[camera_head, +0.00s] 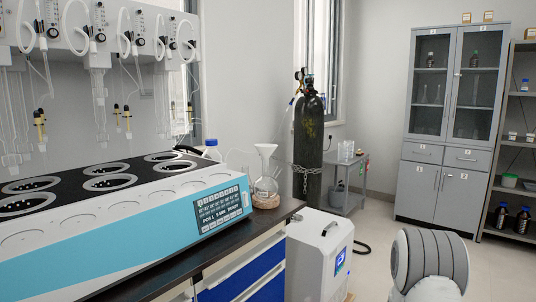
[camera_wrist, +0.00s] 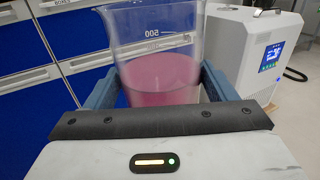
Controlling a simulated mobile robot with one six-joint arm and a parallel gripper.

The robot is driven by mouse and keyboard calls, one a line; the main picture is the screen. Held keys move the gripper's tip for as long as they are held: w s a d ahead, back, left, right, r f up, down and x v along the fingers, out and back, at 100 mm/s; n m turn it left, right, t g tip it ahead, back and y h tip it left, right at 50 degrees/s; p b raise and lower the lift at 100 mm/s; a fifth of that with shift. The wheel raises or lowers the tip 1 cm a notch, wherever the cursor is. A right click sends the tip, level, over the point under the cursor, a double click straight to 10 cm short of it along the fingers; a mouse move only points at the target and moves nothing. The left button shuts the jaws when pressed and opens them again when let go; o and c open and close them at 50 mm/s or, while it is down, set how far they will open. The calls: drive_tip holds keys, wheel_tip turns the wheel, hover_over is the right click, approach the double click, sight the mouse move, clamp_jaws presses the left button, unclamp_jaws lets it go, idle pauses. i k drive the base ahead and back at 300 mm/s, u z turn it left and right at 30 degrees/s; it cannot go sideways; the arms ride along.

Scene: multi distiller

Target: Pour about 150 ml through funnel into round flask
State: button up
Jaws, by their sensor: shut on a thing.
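In the wrist view my gripper (camera_wrist: 158,97) is shut on a clear graduated beaker (camera_wrist: 150,32). One finger is on each side of it. The beaker looks roughly upright and holds pink liquid (camera_wrist: 160,78) below its 500 mark. In the head view a clear funnel (camera_head: 265,152) sits in the neck of a round flask (camera_head: 266,186). The flask stands on a cork ring (camera_head: 266,201) at the right end of the bench. No coloured liquid shows in the flask. The beaker and my gripper are not in the head view.
A multi-place heating unit (camera_head: 130,225) fills the bench left of the flask. A blue-capped bottle (camera_head: 211,150) stands behind. A white chiller (camera_head: 319,255) and a chained gas cylinder (camera_head: 308,140) are to the right. The wrist view shows blue drawers (camera_wrist: 95,85) and the chiller (camera_wrist: 235,50).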

sight(266, 150)
drive_tip(key=u, duration=0.05)
drive_tip(key=i, duration=1)
drive_tip(key=z, duration=0.05)
